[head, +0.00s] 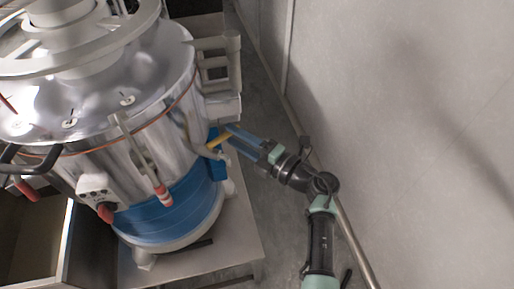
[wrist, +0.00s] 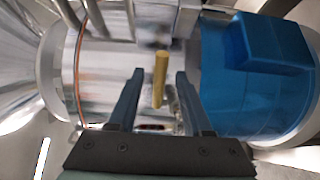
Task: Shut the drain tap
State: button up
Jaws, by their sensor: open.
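The drain tap shows as a yellow handle (head: 219,140) low on the right side of the steel and blue machine, by a metal spout. In the wrist view the yellow handle (wrist: 159,80) stands upright between the two fingers, nearer the right one. My gripper (head: 231,132) is at the right side of the machine, its fingers pointing left toward the handle. In the wrist view my gripper (wrist: 157,84) is open, with a gap on both sides of the handle. I cannot tell whether the fingertips reach past it. The tap's body is partly hidden.
The machine's steel drum (head: 150,110) and blue base band (head: 170,215) are close to the fingers. A blue box (wrist: 270,42) juts out at right in the wrist view. A grey frame (head: 218,70) stands above the gripper. A wall (head: 410,90) is at right, with narrow floor between.

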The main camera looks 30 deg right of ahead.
jog(key=b+v, duration=0.1)
jog(key=v, duration=0.6)
jog(key=shift+s, duration=0.15)
jog(key=shift+c, duration=0.2)
